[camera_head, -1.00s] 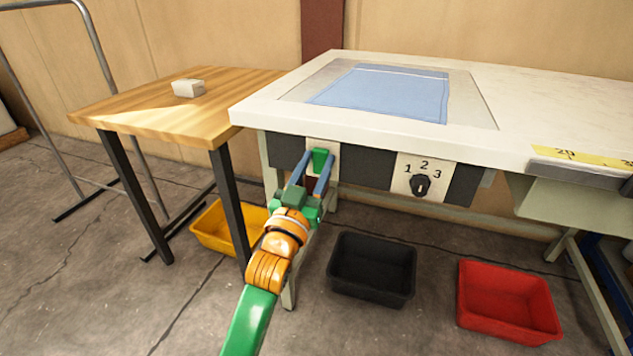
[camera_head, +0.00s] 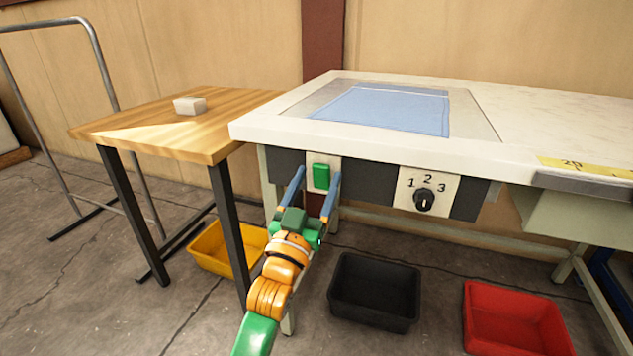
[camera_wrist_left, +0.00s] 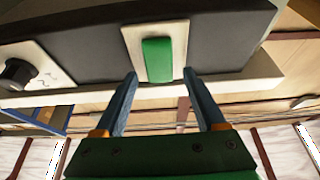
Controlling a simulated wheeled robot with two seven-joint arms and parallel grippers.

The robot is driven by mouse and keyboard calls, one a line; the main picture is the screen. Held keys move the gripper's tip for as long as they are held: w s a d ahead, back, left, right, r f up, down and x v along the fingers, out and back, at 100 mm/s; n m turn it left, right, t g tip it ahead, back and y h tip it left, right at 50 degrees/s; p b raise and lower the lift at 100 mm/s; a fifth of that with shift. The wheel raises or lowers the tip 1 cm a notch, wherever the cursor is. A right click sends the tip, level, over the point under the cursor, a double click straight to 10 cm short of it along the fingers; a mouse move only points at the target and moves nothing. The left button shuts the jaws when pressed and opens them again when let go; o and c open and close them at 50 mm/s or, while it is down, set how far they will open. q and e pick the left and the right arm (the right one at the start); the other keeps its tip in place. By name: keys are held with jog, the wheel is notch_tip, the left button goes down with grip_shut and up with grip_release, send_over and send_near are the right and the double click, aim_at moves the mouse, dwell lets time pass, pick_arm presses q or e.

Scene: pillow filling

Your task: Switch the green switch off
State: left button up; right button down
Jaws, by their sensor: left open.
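The green switch (camera_head: 321,176) sits on a pale plate on the dark front panel under the white table's edge. It also shows in the left wrist view (camera_wrist_left: 158,60), upside down, on its cream plate. My left gripper (camera_head: 318,178) is open and empty. Its two blue fingers stand to either side of the switch in the head view. In the left wrist view the fingertips (camera_wrist_left: 160,76) lie near the lower end of the switch, apart from each other. Whether they touch the plate I cannot tell. My right gripper is not in view.
A black knob (camera_head: 424,199) with numbers 1, 2, 3 is right of the switch. A blue cloth (camera_head: 385,108) lies on the white table (camera_head: 540,125). A wooden table (camera_head: 150,130) stands left. Yellow (camera_head: 205,255), black (camera_head: 345,300) and red (camera_head: 480,325) bins are on the floor.

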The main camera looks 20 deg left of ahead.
pick_arm(q)
jog(key=v, duration=0.7)
jog(key=shift+p, duration=0.3)
